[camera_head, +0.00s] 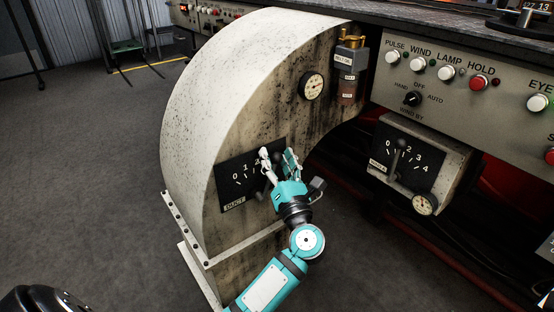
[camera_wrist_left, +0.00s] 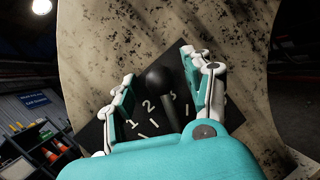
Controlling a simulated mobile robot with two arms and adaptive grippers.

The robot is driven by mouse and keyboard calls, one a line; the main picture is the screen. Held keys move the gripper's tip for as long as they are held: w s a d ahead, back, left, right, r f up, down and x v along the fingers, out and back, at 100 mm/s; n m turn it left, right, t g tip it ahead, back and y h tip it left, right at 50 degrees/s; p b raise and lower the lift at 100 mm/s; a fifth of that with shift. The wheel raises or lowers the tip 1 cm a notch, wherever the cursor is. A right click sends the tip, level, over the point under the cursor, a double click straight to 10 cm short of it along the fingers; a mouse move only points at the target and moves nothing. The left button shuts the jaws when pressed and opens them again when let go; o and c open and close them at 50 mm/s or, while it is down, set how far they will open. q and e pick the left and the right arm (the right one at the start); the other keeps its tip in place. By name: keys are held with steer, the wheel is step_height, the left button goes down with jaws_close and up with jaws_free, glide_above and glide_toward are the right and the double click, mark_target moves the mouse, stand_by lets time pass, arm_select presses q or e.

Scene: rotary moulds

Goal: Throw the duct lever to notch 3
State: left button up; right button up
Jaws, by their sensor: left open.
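The duct lever's black plate (camera_head: 233,178) is on the stained side of a big curved housing, with 0, 1 and 2 readable and a DUCT label below. My left gripper (camera_head: 278,155) is in front of the plate's right part and hides the higher numbers. In the left wrist view, the lever's round black knob (camera_wrist_left: 157,77) lies between the two spread fingers, with a visible gap on each side. The number plate (camera_wrist_left: 150,118) shows 1, 2 and part of another digit below the knob. The lever's exact notch cannot be told. My right gripper is not in view.
A second lever plate (camera_head: 408,160), numbered up to 4, is on a box at the right. Above it runs a button panel (camera_head: 455,75). A round gauge (camera_head: 312,86) and an oil cup (camera_head: 350,60) are on the housing. Grey floor (camera_head: 90,150) is open at the left.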

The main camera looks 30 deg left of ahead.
arm_select(q)
steer(key=v, duration=1.2)
